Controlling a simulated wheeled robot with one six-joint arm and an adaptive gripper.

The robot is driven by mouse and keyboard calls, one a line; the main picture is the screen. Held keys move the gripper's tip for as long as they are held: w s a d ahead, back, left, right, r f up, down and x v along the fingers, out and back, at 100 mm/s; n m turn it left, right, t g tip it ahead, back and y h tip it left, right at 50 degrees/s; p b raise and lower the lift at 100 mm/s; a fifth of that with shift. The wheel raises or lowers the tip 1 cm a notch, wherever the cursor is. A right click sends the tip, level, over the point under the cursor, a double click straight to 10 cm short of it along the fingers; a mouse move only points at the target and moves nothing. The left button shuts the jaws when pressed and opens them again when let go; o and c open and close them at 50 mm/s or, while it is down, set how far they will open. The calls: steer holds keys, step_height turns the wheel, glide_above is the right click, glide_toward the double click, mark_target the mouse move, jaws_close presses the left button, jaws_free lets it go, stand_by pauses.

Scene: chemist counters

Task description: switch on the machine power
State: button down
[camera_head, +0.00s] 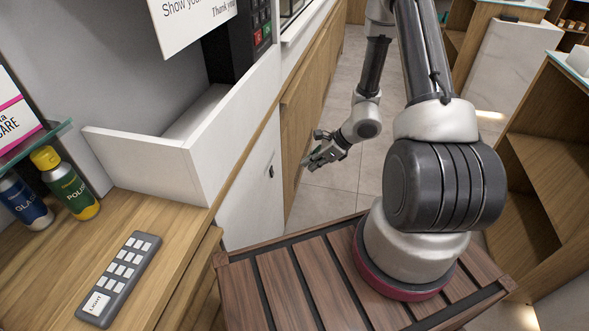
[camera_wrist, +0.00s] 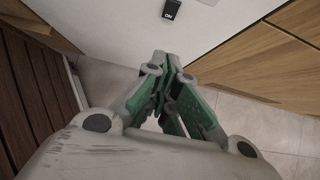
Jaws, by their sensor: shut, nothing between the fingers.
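A small black switch (camera_head: 270,171) is on the white front panel (camera_head: 248,205) of the counter, below the white ledge. My gripper (camera_head: 312,160) is in front of the counter, to the right of the switch in the head view. In the wrist view its green-sided fingers (camera_wrist: 168,64) are shut and empty. Their tips point toward the white panel, below the switch in the picture and apart from it.
A dark keypad machine (camera_head: 258,38) stands above the white ledge (camera_head: 150,150). A grey button remote marked "LIGHT" (camera_head: 122,272) and two bottles (camera_head: 66,184) are on the wooden counter at left. Wooden cabinets (camera_head: 310,105) run along the aisle. Tiled floor (camera_head: 335,190) is clear.

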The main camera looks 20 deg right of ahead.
mark_target(272, 172)
steer(key=w+a+r+x, duration=0.1)
steer(key=x, duration=1.1)
steer(key=shift+w+a+r, duration=0.15)
steer(key=shift+a+r, duration=0.05)
steer(key=shift+a, duration=0.3)
steer(key=shift+w+a+f, duration=0.15)
steer(key=shift+a, duration=0.1)
steer(key=shift+r, duration=0.2)
